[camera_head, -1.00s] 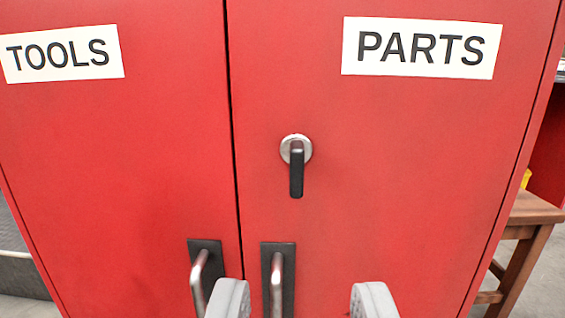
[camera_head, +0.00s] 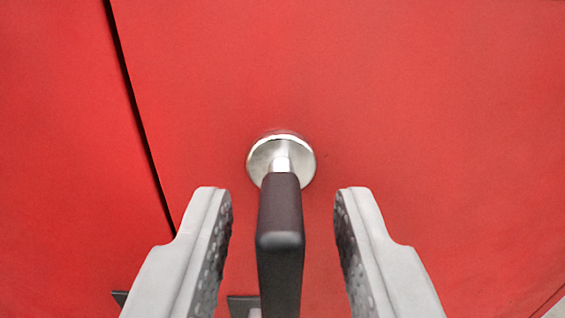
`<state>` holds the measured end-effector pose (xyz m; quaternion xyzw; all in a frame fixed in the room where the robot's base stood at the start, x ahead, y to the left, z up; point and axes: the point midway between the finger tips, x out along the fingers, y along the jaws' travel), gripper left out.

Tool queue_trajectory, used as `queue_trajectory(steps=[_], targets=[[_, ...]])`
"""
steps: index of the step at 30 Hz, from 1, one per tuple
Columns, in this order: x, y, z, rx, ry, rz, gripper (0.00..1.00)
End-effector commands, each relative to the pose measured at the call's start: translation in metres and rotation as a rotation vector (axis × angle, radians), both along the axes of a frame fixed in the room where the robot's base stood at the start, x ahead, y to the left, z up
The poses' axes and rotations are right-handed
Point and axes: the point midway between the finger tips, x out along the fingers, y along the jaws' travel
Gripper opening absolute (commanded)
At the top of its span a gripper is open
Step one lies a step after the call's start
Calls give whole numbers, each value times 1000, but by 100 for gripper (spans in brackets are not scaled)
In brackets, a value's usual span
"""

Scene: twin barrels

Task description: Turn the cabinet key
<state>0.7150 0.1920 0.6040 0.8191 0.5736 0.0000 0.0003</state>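The cabinet key (camera_head: 281,235) has a black bar-shaped handle on a round silver lock plate (camera_head: 255,160). It sticks out from the red cabinet's right door (camera_head: 430,110), and its handle hangs downward. My gripper (camera_head: 282,205) is open, with one grey finger on each side of the black handle. There is a visible gap between the handle and each finger. The lower end of the handle runs toward the bottom edge of the view.
The dark seam (camera_head: 140,120) between the two doors runs down on the left, beside the left door (camera_head: 60,150). Parts of dark door-handle plates (camera_head: 241,305) show at the bottom left. The door face around the lock is otherwise clear.

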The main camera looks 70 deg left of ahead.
Motion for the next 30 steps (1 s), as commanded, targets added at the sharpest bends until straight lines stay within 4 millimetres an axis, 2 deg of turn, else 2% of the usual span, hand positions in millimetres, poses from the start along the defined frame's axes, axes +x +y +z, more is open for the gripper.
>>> queue_trajectory(steps=[4, 13, 18, 30], targets=[[2, 8, 0, 0, 1, 2, 33], [3, 9, 0, 0, 1, 1, 33], [3, 9, 0, 0, 1, 1, 0], [3, 9, 0, 15, 40, 1, 0]])
